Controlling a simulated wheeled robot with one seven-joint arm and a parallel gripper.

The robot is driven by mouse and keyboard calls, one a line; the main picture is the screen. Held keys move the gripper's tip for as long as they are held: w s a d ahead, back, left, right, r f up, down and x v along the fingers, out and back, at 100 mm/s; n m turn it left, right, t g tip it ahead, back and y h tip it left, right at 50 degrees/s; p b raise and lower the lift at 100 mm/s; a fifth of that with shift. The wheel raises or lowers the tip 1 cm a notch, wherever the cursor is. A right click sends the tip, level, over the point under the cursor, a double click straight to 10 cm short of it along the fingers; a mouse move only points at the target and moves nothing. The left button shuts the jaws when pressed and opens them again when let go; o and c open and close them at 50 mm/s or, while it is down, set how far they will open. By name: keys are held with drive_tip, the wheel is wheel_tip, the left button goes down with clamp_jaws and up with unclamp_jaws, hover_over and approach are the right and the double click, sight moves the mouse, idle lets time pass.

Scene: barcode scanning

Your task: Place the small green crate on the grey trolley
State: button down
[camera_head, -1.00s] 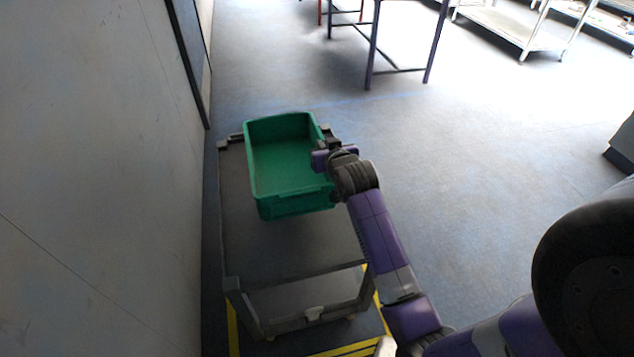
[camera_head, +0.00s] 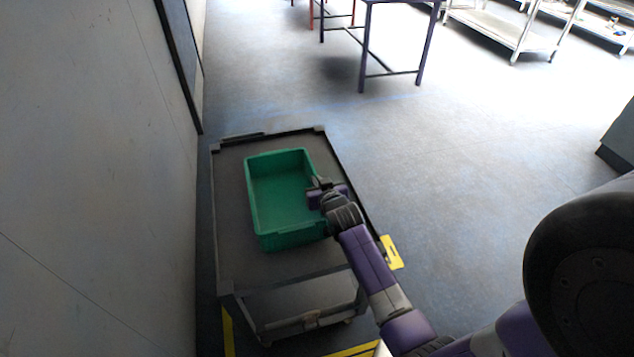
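The small green crate (camera_head: 284,241) is upright and empty, over the middle of the grey trolley (camera_head: 232,248). It appears to rest on the trolley top or sit very close above it; the view from above does not settle which. My gripper (camera_head: 314,188) is at the right wall of the crate and appears shut on its rim. The fingertips are small and partly hidden by the wrist.
A pale wall (camera_head: 100,180) runs close along the trolley's left side. A yellow piece (camera_head: 391,252) shows at the trolley's right side. A purple-legged table (camera_head: 366,50) stands farther back. The floor to the right is open.

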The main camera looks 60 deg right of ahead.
drive_tip(key=shift+r, duration=0.15)
drive_tip(key=c, duration=1.6)
unclamp_jaws()
drive_tip(key=shift+f, duration=0.2)
drive_tip(key=shift+c, duration=0.2)
drive_tip(key=shift+r, duration=0.1)
